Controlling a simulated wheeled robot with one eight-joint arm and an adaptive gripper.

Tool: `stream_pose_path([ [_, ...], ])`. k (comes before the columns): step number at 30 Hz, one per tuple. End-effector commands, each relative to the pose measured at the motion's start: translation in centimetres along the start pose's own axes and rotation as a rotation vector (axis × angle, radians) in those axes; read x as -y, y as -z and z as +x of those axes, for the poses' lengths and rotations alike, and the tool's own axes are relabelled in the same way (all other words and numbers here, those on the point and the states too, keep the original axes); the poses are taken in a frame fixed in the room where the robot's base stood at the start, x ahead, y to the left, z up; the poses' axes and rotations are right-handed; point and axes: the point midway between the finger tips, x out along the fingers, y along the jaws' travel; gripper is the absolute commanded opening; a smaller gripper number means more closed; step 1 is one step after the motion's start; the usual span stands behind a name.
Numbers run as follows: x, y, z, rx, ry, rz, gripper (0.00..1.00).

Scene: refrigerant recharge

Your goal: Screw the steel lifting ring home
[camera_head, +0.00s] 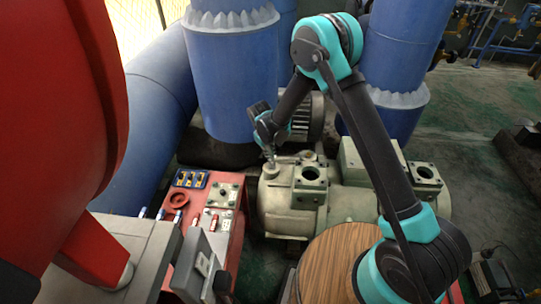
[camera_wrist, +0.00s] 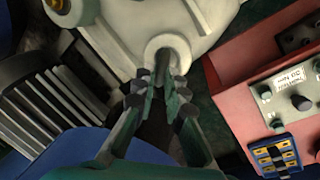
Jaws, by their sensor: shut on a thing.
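My gripper (camera_head: 270,158) is above the round boss (camera_head: 271,172) on the left end of the pale compressor casting (camera_head: 350,202). In the wrist view my gripper (camera_wrist: 160,85) has its fingertips close together at the near edge of the round boss (camera_wrist: 168,48). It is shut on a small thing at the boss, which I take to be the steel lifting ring. The fingers hide nearly all of the ring, so its thread and how deep it sits cannot be told.
A red panel (camera_head: 213,205) with a blue switch block (camera_head: 190,179) stands left of the casting. Large blue pipes (camera_head: 232,75) rise behind. A round wooden top (camera_head: 330,262) is in front. A large red body (camera_head: 60,110) fills the left.

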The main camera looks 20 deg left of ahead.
Motion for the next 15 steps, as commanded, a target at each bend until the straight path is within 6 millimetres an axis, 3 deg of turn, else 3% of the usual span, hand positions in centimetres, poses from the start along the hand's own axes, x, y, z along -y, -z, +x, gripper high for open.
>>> stream_pose_path([
  [15,-0.08,0.08,-0.04,0.012,-0.001,0.068,0.00],
])
